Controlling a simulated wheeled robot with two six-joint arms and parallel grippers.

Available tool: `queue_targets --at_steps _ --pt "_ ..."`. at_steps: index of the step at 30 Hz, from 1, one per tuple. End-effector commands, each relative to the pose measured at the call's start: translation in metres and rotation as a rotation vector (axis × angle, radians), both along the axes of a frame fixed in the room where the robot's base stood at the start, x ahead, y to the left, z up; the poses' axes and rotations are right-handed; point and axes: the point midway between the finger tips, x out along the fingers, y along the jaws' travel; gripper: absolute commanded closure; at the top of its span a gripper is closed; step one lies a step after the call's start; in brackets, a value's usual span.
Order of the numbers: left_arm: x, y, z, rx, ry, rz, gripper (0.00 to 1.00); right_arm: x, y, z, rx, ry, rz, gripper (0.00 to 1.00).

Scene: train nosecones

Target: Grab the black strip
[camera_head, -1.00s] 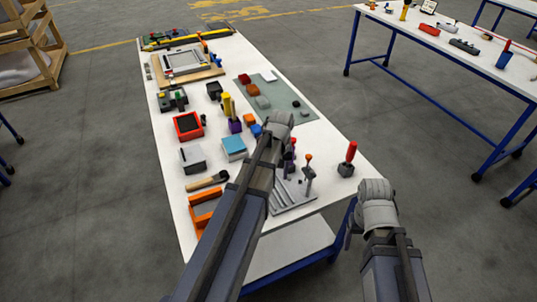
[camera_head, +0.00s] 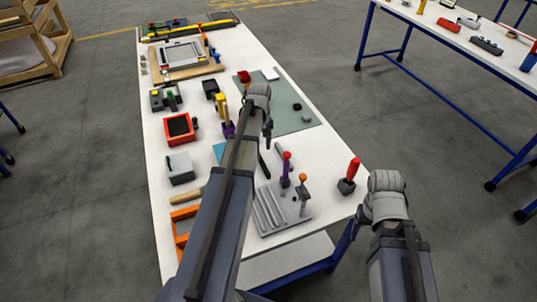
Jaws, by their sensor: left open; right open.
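A thin dark strip-like piece (camera_head: 263,165) lies on the white table just right of my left forearm; I cannot tell for certain that it is the black strip. My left gripper (camera_head: 266,124) reaches over the middle of the table, beside the green-grey mat. It is open, and I see nothing held in it. My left arm hides part of the table below it, including most of a blue-topped block. My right gripper (camera_head: 362,216) is open and empty, off the table's near right corner.
A grey ridged plate (camera_head: 267,209) with upright knobbed pegs and a red-handled tool (camera_head: 348,176) stand near the front edge. An orange frame (camera_head: 182,226) and a red bin (camera_head: 180,130) are on the left. The green-grey mat (camera_head: 287,117) has some free room.

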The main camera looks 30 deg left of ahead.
Motion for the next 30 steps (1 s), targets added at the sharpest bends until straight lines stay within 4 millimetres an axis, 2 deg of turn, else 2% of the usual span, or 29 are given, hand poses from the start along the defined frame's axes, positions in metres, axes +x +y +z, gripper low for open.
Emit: queue_targets --at_steps 8,16,25,30 --pt "0.000 0.000 -0.002 0.000 0.000 0.001 0.45 0.000 0.000 -0.002 0.000 0.000 0.000 0.28" --pt "0.000 0.000 -0.025 0.000 0.000 0.000 0.45 0.000 0.000 -0.025 0.000 0.000 0.000 0.28" --pt "-0.001 0.000 -0.029 0.000 0.000 0.000 0.45 0.000 0.000 -0.029 0.000 0.000 0.000 0.28" --pt "-0.002 0.000 -0.044 0.000 0.000 0.000 0.45 0.000 0.000 -0.044 0.000 0.000 0.000 0.28"
